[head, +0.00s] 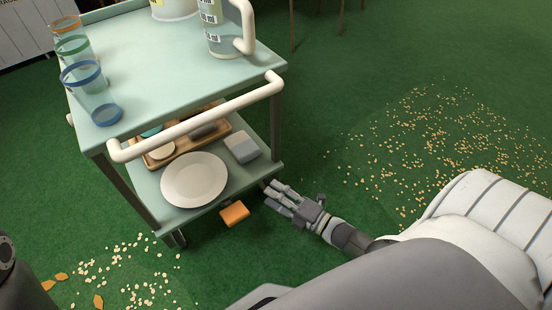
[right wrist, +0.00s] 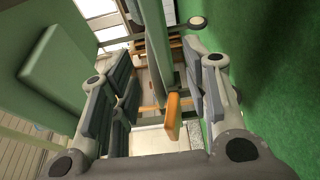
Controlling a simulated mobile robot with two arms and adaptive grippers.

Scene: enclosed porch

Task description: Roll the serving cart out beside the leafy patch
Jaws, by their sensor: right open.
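The serving cart (head: 176,62) is pale green with two shelves and a cream handle bar (head: 200,118) along its near side. An orange tab (head: 234,213) sits low at the cart's near edge; I cannot tell whether it is fixed to the cart. My right gripper (head: 272,196) is open beside the cart's lower near right corner, just right of the tab. In the right wrist view the orange tab (right wrist: 173,116) appears between the open fingers, not gripped. A patch with orange leaves (head: 98,300) and pale bits lies at the lower left. My left gripper is not in view.
Cups (head: 82,75), a measuring jug (head: 222,28) and a pot (head: 174,8) stand on the top shelf. A plate (head: 194,180), a wooden tray (head: 215,131) and a grey box (head: 242,147) are below. Tan bits (head: 440,140) cover the floor at right. Green floor between is clear.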

